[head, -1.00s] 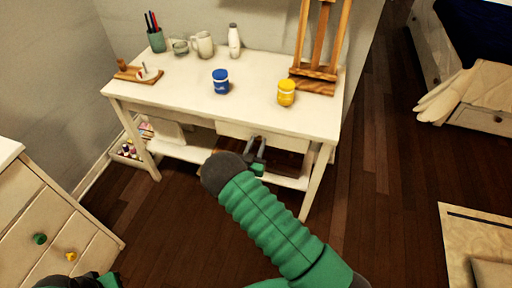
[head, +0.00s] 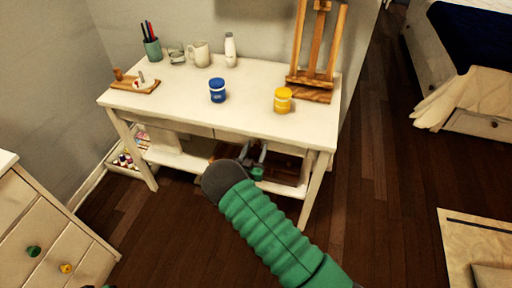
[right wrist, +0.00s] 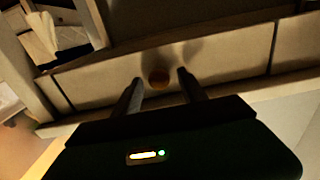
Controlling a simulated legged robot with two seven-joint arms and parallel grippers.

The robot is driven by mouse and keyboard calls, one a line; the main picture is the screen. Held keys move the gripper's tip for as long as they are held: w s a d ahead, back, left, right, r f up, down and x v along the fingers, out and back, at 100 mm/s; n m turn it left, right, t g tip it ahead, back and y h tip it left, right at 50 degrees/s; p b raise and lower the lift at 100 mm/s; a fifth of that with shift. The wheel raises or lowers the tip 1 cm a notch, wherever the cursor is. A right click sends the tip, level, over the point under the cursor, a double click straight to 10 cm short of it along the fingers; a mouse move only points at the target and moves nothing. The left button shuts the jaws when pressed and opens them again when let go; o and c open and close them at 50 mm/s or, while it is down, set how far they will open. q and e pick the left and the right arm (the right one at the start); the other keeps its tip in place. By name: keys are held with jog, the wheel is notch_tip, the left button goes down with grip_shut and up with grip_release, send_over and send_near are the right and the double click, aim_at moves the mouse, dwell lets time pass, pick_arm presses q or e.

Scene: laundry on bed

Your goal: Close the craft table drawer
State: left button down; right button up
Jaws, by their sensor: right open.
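The white craft table (head: 160,98) stands against the wall in the head view. Its right drawer front (head: 270,144) looks flush, or nearly so, with the frame under the tabletop; a small gap cannot be ruled out. My right gripper (head: 254,152) is at the drawer front, below the tabletop edge.
On the tabletop are a blue jar (head: 217,90), a yellow jar (head: 283,100), a wooden easel (head: 314,75), a pen cup (head: 152,48) and a white bottle (head: 230,50). A lower shelf (head: 180,161) lies beneath. Dark floor in front is clear. A dresser (head: 45,235) stands left.

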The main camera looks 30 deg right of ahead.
jog(key=p+v, duration=0.2)
jog(key=v, duration=1.3)
jog(key=shift+s+a, duration=0.25)
jog(key=shift+s, duration=0.05)
jog(key=w+a+n+g+y, duration=0.1)
jog(key=w+a+y, duration=0.2)
jog(key=w+y, duration=0.25)
jog(key=s+a+r+n+g+y, duration=0.25)
jog(key=a+r+n+y, duration=0.2)
jog(key=y, duration=0.25)
jog(key=s+r+n+g+y+p, duration=0.1)
jog(key=s+r+n+g, duration=0.15)
jog(key=s, duration=0.75)
jog(key=s+r+n+g, duration=0.2)
jog(key=s+r+g, duration=0.1)
jog(key=s, duration=0.6)
jog(key=w+p+v, duration=0.1)
jog(key=p+v, duration=0.7)
jog(key=w+r+p+v, duration=0.1)
jog(key=w+p+v, duration=0.1)
jog(key=p+v, duration=0.6)
jog(key=shift+w+d+p, duration=0.25)
jog(key=shift+d+p, duration=0.25)
jog(key=shift+p, duration=0.3)
